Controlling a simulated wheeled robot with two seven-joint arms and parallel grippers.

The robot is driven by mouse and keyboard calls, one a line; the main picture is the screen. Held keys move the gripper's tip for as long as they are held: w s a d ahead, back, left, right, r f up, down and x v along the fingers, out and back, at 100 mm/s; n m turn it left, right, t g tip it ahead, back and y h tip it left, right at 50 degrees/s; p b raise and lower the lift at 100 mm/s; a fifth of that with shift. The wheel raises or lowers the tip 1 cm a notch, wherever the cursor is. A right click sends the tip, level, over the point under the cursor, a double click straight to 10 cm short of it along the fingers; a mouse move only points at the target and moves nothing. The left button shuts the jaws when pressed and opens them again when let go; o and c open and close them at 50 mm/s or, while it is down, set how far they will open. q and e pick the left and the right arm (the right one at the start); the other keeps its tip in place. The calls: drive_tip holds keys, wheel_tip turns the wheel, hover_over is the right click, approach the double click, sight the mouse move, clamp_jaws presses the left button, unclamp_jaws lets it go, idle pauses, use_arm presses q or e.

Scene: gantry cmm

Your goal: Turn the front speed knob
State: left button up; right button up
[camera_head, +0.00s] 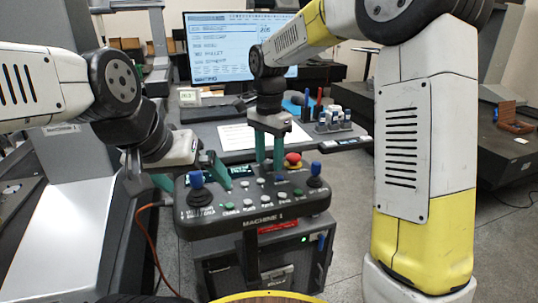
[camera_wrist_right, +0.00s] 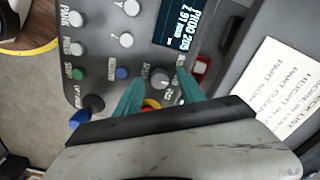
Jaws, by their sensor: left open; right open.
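The control pendant (camera_head: 255,222), labelled MACHINE 1, carries several knobs and buttons. A grey knob (camera_wrist_right: 160,77) lies between and just beyond my right gripper's fingertips in the right wrist view; its label is too small to read, so I cannot tell whether it is the front speed knob. My right gripper (camera_head: 269,166) is open and points down over the panel; it also shows in the right wrist view (camera_wrist_right: 161,84). Contact with the knob cannot be told.
A red emergency stop (camera_head: 293,157) and a right blue-topped joystick (camera_head: 315,170) stand close to my right gripper. Behind are a paper sheet (camera_head: 240,138) and a monitor (camera_head: 215,45). An orange cable (camera_head: 150,235) hangs at left.

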clamp_jaws()
drive_tip(key=shift+n, duration=0.4)
drive_tip(key=n, duration=0.3)
drive_tip(key=shift+n, duration=0.4)
drive_tip(key=n, duration=0.5)
idle(0.3)
unclamp_jaws()
